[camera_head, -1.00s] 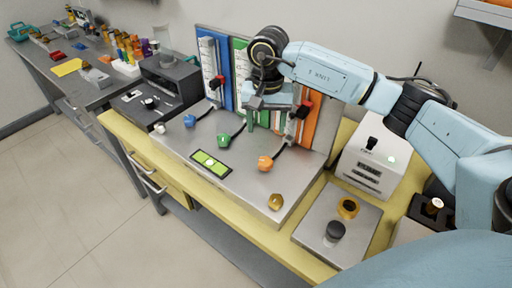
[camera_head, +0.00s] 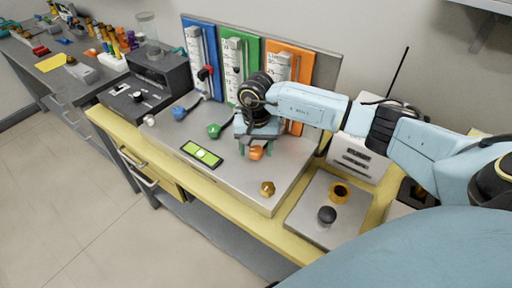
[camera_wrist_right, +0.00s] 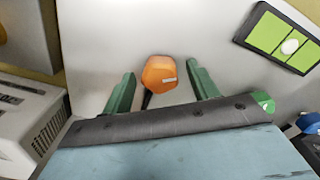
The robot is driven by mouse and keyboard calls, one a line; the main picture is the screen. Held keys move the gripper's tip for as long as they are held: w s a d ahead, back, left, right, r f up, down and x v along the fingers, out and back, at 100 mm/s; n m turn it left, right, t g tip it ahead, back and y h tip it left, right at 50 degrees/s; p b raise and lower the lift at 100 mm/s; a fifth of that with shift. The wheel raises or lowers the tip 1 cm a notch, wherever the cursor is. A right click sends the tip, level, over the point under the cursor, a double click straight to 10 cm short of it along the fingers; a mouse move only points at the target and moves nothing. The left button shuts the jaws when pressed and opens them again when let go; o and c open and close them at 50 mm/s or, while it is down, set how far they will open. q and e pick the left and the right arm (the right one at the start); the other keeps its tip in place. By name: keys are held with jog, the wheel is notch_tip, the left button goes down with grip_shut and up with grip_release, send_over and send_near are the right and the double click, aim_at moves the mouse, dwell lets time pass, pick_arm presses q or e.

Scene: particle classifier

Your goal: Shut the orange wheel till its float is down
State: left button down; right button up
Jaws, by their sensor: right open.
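The orange wheel (camera_head: 256,153) is a small faceted knob on the metal panel top. In the right wrist view the orange wheel (camera_wrist_right: 159,73) lies between the two green fingers of my right gripper (camera_wrist_right: 160,84), with gaps on both sides. My right gripper (camera_head: 254,146) is open and pointing down over it. The orange flowmeter board (camera_head: 291,58) stands behind with a scale tube on it. My right arm covers its lower part, and I cannot make out its float. My left gripper is not in view.
The blue wheel (camera_head: 178,113) and green wheel (camera_head: 213,131) sit to the left. A green display (camera_head: 201,154) is in front of them. A brass knob (camera_head: 267,188) sits near the panel's front right corner. A white instrument box (camera_head: 358,157) and a steel plate (camera_head: 306,223) are to the right.

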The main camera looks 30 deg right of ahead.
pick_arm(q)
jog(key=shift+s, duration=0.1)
pick_arm(e)
jog(key=c, duration=1)
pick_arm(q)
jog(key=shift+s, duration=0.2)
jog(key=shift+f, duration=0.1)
pick_arm(e)
jog(key=shift+m, duration=0.3)
